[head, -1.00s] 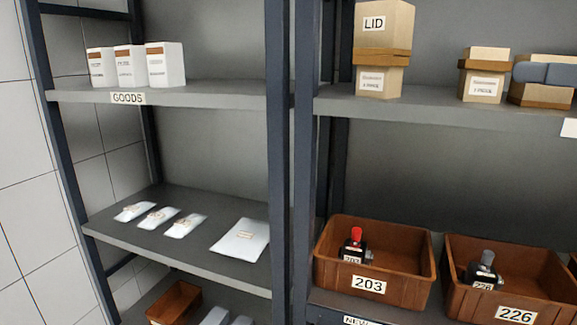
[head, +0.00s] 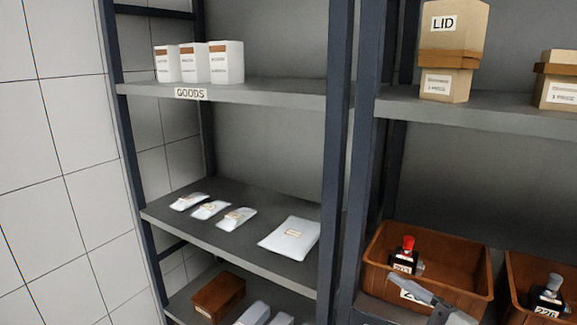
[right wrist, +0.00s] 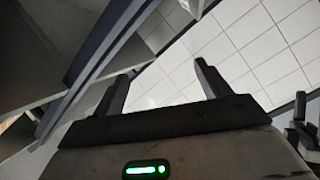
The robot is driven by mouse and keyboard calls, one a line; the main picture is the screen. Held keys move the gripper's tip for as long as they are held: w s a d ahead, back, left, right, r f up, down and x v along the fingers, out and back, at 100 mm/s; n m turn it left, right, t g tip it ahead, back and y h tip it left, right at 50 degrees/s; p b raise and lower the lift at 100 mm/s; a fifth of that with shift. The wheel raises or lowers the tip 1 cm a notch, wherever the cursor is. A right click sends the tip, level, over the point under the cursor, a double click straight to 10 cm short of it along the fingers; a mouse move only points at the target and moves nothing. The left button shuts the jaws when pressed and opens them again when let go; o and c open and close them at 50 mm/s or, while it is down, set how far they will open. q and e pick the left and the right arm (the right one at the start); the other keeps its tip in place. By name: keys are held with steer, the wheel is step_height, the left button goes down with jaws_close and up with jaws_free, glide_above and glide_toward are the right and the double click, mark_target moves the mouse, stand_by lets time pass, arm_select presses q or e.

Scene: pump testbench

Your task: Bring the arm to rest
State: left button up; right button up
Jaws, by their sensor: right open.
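My right gripper (right wrist: 160,80) shows in the right wrist view with its two dark fingers wide apart and nothing between them. Shelf posts and pale tiles show beyond the fingers. In the head view a grey part of one of my arms (head: 437,302) comes up at the lower right. It covers part of the label on the brown bin (head: 470,287); I cannot tell whether it touches the bin. My left gripper is not in view.
A red-topped pump part (head: 406,257) stands in that bin. The left rack's middle shelf (head: 235,237) holds several white packets, and white boxes (head: 226,63) stand above. A cardboard LID box (head: 452,40) is at upper right. Dark posts (head: 337,150) separate the racks.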

arm_select(q)
steer(key=p, duration=0.1)
steer(key=r+p, duration=0.1)
steer(key=p, duration=0.1)
steer(key=r+p, duration=0.1)
steer(key=p, duration=0.1)
steer(key=shift+s+a+g+y, duration=0.25)
steer(key=shift+g+y, duration=0.05)
steer(key=shift+g, duration=0.1)
arm_select(e)
steer(key=s+a+f+m+g+h, duration=0.2)
steer(key=s+f+m+g+h, duration=0.2)
steer(key=s+f+m, duration=0.9)
step_height(320, 180, down, 2)
steer(key=m+h, duration=0.3)
steer(key=shift+s+f+m, duration=0.25)
steer(key=shift+s+m, duration=0.1)
steer(key=shift+m, duration=0.05)
steer(key=shift+a, duration=0.1)
